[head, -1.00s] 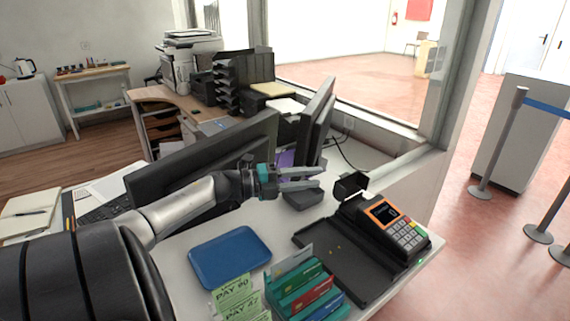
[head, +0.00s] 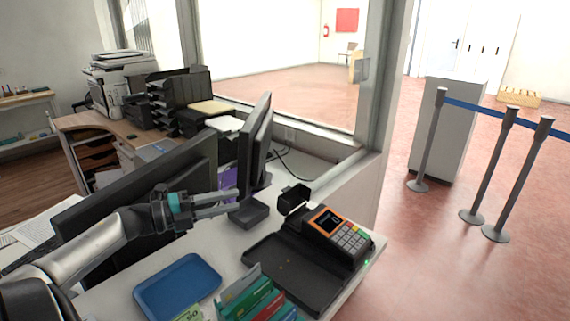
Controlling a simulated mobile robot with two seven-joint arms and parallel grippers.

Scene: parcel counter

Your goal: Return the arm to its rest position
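My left arm comes in from the left above the counter. Its gripper (head: 238,199) points right, with its two fingers apart and nothing between them. It is in front of the dark monitors, and its tips show beside a small dark box (head: 249,211). The blue tray (head: 177,287) lies empty on the counter below the arm. The card terminal (head: 338,232) stands to the right of the gripper, apart from it. My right gripper is not in view.
A monitor (head: 140,190) stands close behind the arm. A card rack (head: 262,302) is at the front edge, beside a black flat stand (head: 290,268). A little bare counter (head: 215,245) shows between tray and stand. Barrier posts (head: 490,170) stand on the floor at right.

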